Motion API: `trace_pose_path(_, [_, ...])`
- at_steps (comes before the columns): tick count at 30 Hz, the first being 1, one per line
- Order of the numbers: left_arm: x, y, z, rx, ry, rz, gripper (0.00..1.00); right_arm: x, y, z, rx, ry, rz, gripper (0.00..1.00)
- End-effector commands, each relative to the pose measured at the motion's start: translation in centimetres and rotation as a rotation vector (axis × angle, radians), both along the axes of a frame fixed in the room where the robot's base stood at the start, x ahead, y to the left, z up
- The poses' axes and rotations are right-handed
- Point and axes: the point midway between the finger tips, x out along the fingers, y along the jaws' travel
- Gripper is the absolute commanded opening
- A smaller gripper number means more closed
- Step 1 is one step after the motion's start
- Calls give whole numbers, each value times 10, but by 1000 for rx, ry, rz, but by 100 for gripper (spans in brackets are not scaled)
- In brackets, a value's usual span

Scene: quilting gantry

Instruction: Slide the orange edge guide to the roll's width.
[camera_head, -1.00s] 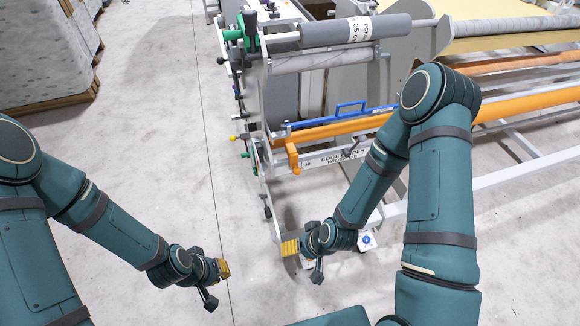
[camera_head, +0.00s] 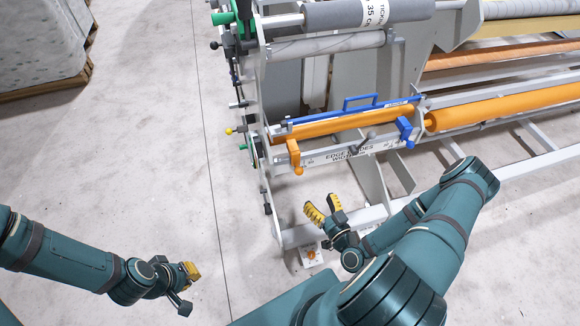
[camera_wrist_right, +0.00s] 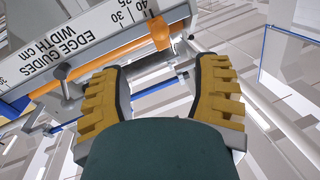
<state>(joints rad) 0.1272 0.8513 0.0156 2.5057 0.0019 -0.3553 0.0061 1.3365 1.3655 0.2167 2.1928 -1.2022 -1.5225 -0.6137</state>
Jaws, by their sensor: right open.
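The orange edge guide (camera_head: 294,157) hangs at the left end of a white scale bar (camera_head: 345,155) marked "EDGE GUIDES WIDTH cm". In the right wrist view the orange guide (camera_wrist_right: 158,32) is beyond the fingers, near the scale's 40 mark. A blue guide (camera_head: 405,131) sits at the bar's right end. The dark grey roll (camera_head: 365,13) lies on top of the frame; its white label reads "35". My right gripper (camera_head: 322,208) is open and empty, below the bar and apart from the guide. My left gripper (camera_head: 190,271) is over bare floor, far left of the frame; its finger gap is unclear.
A blue handle (camera_head: 360,101) and an orange roller (camera_head: 330,124) lie just above the scale bar. A dark clamp lever (camera_head: 362,143) sticks out at the bar's middle. A grey side plate (camera_head: 262,130) with knobs bounds the frame at left.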

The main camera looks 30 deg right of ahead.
Motion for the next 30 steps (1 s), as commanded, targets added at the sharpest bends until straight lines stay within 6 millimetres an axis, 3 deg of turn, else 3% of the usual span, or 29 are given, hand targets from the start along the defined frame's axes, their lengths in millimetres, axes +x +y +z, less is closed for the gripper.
trace_pose_path(5, [0, 0, -1, 0, 1, 0, 0, 16, -1, 0, -3, -7, -2, 63])
trace_pose_path(21, [-2, 0, -8, -1, 5, -4, 0, 114, -4, 0, 0, -4, -1, 63])
trace_pose_path(30, [-3, 0, -9, -2, 7, -5, 0, 136, -6, 0, 1, -1, -1, 63])
